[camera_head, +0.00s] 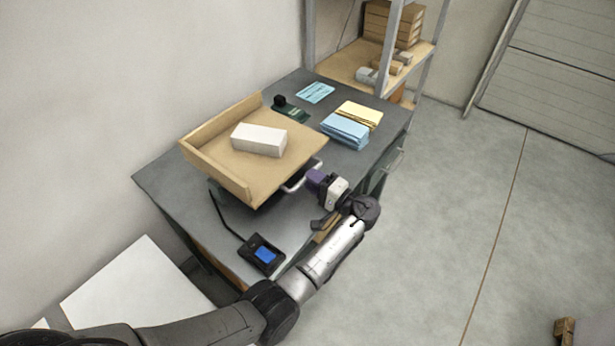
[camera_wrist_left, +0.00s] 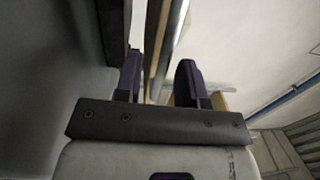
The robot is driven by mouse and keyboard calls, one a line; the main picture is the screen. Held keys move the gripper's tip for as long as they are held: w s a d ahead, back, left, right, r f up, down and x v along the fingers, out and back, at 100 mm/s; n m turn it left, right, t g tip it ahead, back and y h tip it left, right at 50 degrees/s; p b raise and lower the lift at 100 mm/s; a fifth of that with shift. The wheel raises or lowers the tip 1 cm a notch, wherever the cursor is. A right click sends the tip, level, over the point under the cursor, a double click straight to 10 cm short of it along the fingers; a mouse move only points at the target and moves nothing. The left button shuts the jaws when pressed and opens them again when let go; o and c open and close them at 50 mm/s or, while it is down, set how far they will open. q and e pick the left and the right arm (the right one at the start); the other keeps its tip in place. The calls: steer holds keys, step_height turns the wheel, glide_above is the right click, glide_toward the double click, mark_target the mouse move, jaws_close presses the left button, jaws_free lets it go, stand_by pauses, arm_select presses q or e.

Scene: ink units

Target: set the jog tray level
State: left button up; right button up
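The jog tray (camera_head: 274,178) is a tan wooden tray with raised walls on two sides, held above the dark desk on a dark stand. It looks tilted; the exact angle is hard to judge. A white block like a paper stack (camera_head: 259,140) lies in it. A pale bar handle (camera_head: 293,187) sticks out at its near right edge. My left gripper (camera_head: 313,181) is beside this handle, with purple fingers. In the left wrist view the fingers (camera_wrist_left: 158,80) stand apart, with a wooden edge and a pale strip seen between them. Whether they touch the handle is hidden. My right gripper is not in view.
A black device with a blue face (camera_head: 264,254) and a cable sits on the near desk (camera_head: 165,185). Blue (camera_head: 345,130) and yellow (camera_head: 360,114) paper stacks, a blue sheet (camera_head: 316,92) and a dark green tool (camera_head: 290,108) lie behind. A shelf (camera_head: 345,65) stands behind.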

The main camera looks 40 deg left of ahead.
arm_select(q)
steer(key=d+f, duration=0.1)
steer(key=d, duration=1)
steer(key=shift+w+d, duration=0.15)
steer(key=shift+d, duration=0.2)
